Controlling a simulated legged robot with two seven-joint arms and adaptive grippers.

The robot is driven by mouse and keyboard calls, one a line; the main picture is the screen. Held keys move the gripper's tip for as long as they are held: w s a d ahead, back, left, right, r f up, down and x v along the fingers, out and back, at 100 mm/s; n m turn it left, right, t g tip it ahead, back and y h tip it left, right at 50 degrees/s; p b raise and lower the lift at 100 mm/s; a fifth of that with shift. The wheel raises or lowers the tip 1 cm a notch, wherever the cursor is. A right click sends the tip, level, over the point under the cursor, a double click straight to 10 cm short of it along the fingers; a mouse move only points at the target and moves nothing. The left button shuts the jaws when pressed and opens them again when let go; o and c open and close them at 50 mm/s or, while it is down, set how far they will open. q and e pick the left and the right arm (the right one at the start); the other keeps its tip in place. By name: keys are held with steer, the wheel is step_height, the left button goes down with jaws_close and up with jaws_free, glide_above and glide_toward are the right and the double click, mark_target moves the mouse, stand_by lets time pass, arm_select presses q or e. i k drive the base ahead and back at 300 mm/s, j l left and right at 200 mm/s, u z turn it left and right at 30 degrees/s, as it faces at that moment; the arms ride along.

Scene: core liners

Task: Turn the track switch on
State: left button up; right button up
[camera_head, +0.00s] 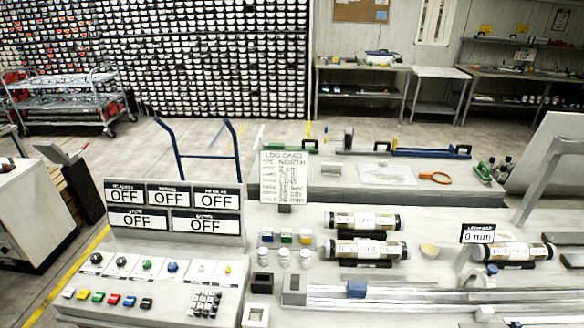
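A grey control panel (150,285) stands at the lower left. Its upper row carries round knobs in black, green and blue (172,267), and small switches (201,268) at the right end. A row of coloured buttons (113,298) and a keypad (205,302) sit below. The display board (175,208) behind the panel has several signs, and all read OFF. The small labels are too blurred to tell which one is the track switch. A metal track (420,296) with a blue block (356,288) runs along the lower right. Neither gripper is in view.
A log card (284,178) stands behind small jars (284,257) and coloured blocks (286,236). A "0 mm" display (478,234) is at right.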

mark_target(96, 258)
steer(key=u, duration=1.55)
steer(key=z, duration=1.05)
steer(key=i+j+z, duration=0.1)
steer(key=j+z, duration=0.3)
steer(key=j, duration=0.15)
steer(key=j+z, duration=0.35)
steer(key=j, duration=0.15)
steer(key=j+z, duration=0.4)
steer(key=j, duration=0.2)
steer(key=k+j+z, duration=0.1)
steer(key=j+z, duration=0.3)
steer(key=j, duration=0.15)
